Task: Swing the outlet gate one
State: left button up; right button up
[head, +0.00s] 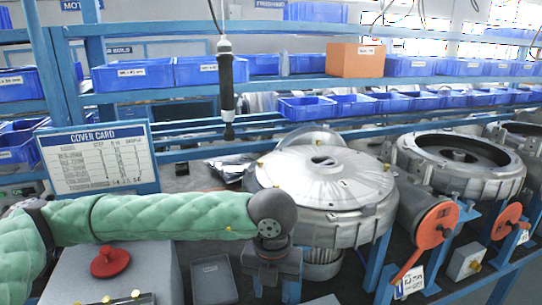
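An orange round outlet gate (437,226) with a lever slanting down to the left sits on the grey outlet of the near blower (328,180). A second orange gate (507,221) sits on the blower further right (460,165). My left arm, in a green padded sleeve, comes in from the left. My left gripper (277,285) points down in front of the near blower, left of the first gate and clear of it. Its fingers are not clear enough to tell open or shut. My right gripper is not in view.
A cover card sign (98,160) stands at the left. A red knob (110,261) tops a grey box. A dark tray (214,279) lies beside it. A black tool (227,88) hangs above the bench. Blue posts and a small grey box (464,262) stand near the gates.

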aim_at(438, 225)
jog(key=k+l, duration=0.25)
jog(key=l, duration=0.15)
jog(key=k+l, duration=0.25)
jog(key=l, duration=0.15)
jog(key=k+l, duration=0.25)
jog(key=l, duration=0.1)
